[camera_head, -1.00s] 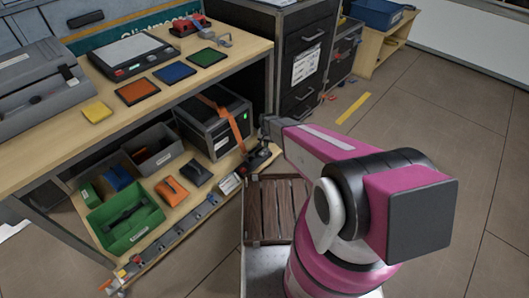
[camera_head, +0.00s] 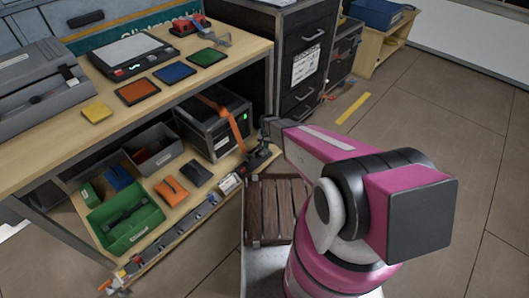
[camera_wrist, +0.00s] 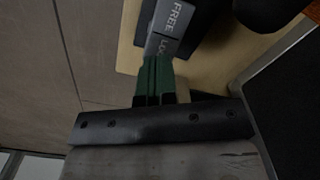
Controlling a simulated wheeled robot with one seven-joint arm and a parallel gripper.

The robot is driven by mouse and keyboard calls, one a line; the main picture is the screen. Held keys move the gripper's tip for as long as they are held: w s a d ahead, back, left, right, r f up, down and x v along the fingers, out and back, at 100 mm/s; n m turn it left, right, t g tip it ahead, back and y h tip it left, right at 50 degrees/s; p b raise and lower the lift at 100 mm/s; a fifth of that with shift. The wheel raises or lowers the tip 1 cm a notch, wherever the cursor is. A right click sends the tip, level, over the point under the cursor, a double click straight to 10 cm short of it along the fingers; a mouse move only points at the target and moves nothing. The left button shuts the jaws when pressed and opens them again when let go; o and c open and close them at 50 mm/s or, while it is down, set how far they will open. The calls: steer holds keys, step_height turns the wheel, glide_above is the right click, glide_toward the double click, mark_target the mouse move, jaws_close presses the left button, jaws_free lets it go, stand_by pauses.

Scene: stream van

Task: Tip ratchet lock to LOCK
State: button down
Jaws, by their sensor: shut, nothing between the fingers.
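The ratchet lock's grey plate (camera_wrist: 168,28), lettered FREE and LOCK, shows at the top of the wrist view. My gripper (camera_wrist: 155,62) has its green fingers shut, with the tips at the plate's near end by the LOCK lettering. They cover part of it, and I cannot tell whether they touch. No separate lever is clear to me. In the head view my gripper (camera_head: 256,162) is at the right end of the lower shelf, in front of the black case (camera_head: 211,132) with an orange strap (camera_head: 229,122). The fingertips are too small to make out there.
The lower shelf (camera_head: 176,222) holds a green bin (camera_head: 148,236), a grey bin (camera_head: 172,163) and small parts. The worktop (camera_head: 45,142) above it overhangs. A dark cabinet (camera_head: 290,85) stands behind. A slatted wooden panel (camera_head: 271,225) lies below my arm.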

steer(key=shift+f, duration=1)
stand_by(0.6)
steer(key=shift+r, duration=0.1)
steer(key=shift+r, duration=3.4)
steer(key=shift+s+d+r, duration=0.1)
steer(key=shift+r, duration=0.1)
steer(key=s+d+r+n, duration=0.1)
steer(key=s+d+r, duration=0.3)
steer(key=r, duration=0.5)
steer(key=s+d+r+n, duration=0.1)
steer(key=s+d+r, duration=0.4)
steer(key=s+r, duration=0.4)
steer(key=s+d+r+n, duration=0.1)
steer(key=s+d+r, duration=0.3)
steer(key=r, duration=0.6)
steer(key=s, duration=0.2)
steer(key=shift+s+d, duration=0.25)
steer(key=shift+s, duration=0.1)
